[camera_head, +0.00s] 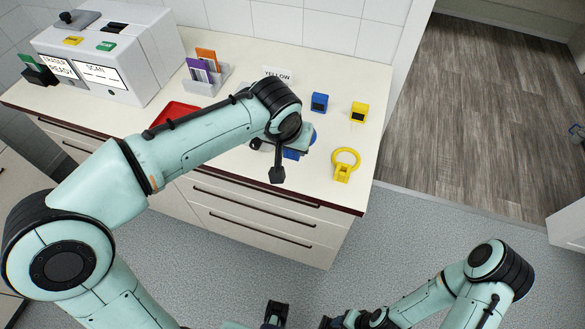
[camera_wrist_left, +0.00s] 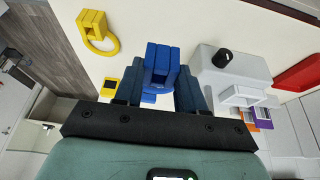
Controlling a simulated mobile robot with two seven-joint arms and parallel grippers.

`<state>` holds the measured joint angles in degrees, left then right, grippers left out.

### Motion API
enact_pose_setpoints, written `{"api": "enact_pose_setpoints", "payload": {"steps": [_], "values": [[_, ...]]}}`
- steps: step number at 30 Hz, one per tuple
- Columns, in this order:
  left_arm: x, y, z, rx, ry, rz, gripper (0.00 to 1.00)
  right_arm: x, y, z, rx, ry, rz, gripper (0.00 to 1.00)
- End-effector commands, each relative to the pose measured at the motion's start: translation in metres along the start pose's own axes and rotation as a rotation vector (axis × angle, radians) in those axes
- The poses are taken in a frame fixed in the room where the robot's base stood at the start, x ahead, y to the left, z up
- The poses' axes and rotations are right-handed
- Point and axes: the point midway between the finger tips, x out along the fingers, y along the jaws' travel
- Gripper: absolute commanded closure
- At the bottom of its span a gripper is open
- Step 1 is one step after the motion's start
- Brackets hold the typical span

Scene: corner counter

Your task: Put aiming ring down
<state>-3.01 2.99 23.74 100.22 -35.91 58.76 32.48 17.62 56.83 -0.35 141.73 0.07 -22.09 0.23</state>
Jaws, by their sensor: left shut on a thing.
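My left gripper (camera_wrist_left: 148,92) is shut on a blue aiming ring (camera_wrist_left: 162,62). The ring's thick blue body shows between the dark fingers in the left wrist view; its loop is not clearly visible. In the head view a little of the blue ring (camera_head: 292,154) shows beside my left gripper (camera_head: 270,160), above the counter's front part. I cannot tell whether it touches the counter. A yellow aiming ring (camera_head: 344,163) lies to the right on the counter; it also shows in the left wrist view (camera_wrist_left: 97,31). My right gripper (camera_head: 328,321) is low at the bottom edge, away from the counter, its opening unclear.
A blue block (camera_head: 319,102) and a yellow block (camera_head: 359,111) stand behind on the counter (camera_head: 325,190). A card holder (camera_head: 207,80), a red tray (camera_head: 173,113) and a white scanner (camera_head: 110,60) are left. A grey device with a black knob (camera_wrist_left: 222,57) stands near the left gripper.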

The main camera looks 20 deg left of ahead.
Motion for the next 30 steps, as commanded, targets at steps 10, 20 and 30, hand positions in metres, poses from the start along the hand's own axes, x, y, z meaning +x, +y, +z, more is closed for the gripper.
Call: {"api": "enact_pose_setpoints", "payload": {"steps": [10, 20, 30], "values": [[0.048, 0.0, 0.02, 0.0, 0.0, 0.0, 0.9, 0.008, 0.003, 0.001, 0.001, -0.003, 0.001, 0.44], [0.086, 0.0, 0.036, 0.0, -0.002, 0.0, 0.9, 0.015, 0.006, 0.002, 0.002, -0.005, 0.002, 0.44], [0.088, 0.0, 0.037, -0.001, 0.001, 0.001, 0.9, 0.016, 0.006, 0.002, 0.002, -0.005, 0.002, 0.44]]}}
